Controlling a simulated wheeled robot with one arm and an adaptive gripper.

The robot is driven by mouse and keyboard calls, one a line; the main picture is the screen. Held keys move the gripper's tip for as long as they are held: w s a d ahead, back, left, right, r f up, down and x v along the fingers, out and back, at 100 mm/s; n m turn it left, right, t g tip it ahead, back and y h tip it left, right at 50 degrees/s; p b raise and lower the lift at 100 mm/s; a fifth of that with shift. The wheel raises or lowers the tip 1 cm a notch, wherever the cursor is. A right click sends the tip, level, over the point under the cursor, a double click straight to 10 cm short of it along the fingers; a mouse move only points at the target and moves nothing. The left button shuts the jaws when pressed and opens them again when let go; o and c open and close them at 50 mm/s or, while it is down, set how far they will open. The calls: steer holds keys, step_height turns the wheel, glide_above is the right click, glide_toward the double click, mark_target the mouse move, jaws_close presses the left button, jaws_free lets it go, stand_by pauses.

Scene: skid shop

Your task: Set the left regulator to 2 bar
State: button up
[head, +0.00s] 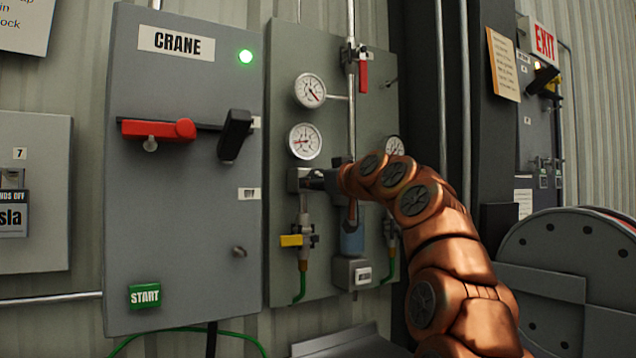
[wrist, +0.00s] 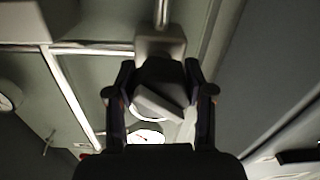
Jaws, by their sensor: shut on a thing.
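The left regulator (head: 294,181) is a grey block on the grey panel, under a white round gauge (head: 304,141). That gauge's red needle points roughly left; its figures are too small to read. My gripper (head: 318,180) comes from the right at the regulator's height and hides most of the knob. In the wrist view my gripper (wrist: 158,88) has one finger on each side of the dark regulator knob (wrist: 160,72) and is shut on it. A gauge face (wrist: 148,136) is partly visible there below the knob.
An upper gauge (head: 310,91) and a red-handled valve (head: 363,74) are above. A yellow-handled valve (head: 291,241) hangs below the regulator. My arm partly covers a right-hand gauge (head: 394,145). The crane box (head: 185,275) stands close on the left, a reel (head: 560,250) on the right.

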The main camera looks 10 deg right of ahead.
steer(key=shift+c, duration=0.7)
steer(key=shift+m, duration=0.3)
steer(key=shift+a+m+p, duration=0.1)
steer(key=shift+m+p, duration=0.4)
steer(key=shift+m, duration=0.4)
steer(key=m+p, duration=0.1)
steer(key=m, duration=0.2)
steer(key=shift+r+m+p, duration=0.15)
steer(key=shift+m+p, duration=0.15)
steer(key=shift+p, duration=0.05)
steer(key=m+p, duration=0.2)
steer(key=m, duration=0.2)
steer(key=shift+a+m+p, duration=0.1)
steer(key=shift+m+p, duration=0.2)
steer(key=shift+p, duration=0.1)
steer(key=shift+m+p, duration=0.3)
steer(key=shift+m, duration=0.3)
